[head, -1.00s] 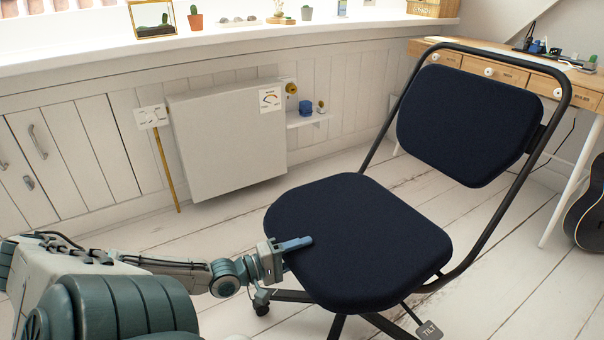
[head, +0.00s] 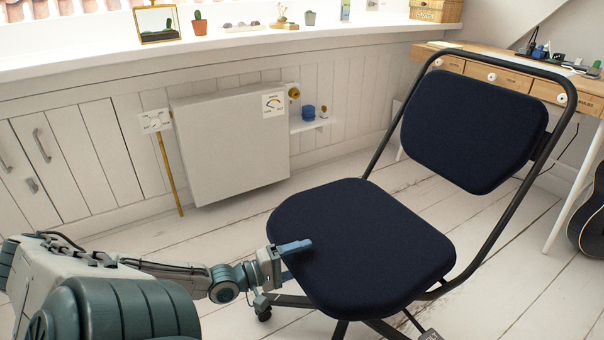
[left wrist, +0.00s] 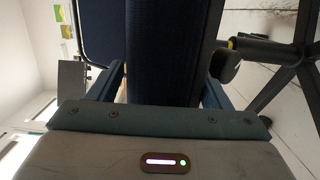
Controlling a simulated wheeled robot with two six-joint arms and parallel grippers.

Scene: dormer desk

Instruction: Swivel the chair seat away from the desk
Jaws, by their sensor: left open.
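The chair has a dark navy seat (head: 360,245) and a navy backrest (head: 470,130) in a black tube frame. In the head view the seat is in front of me, with the backrest to its right, towards the desk (head: 590,90). My left gripper (head: 288,258) is at the seat's left edge, with one blue finger over the top. In the left wrist view the seat edge (left wrist: 165,50) lies between the two open fingers, one on each side. Whether the fingers touch it I cannot tell. My right gripper is not in view.
A white panel heater (head: 230,145) and wall cupboards (head: 70,150) stand behind the chair to the left. A guitar (head: 590,225) is at the right edge. Chair base legs spread under the seat.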

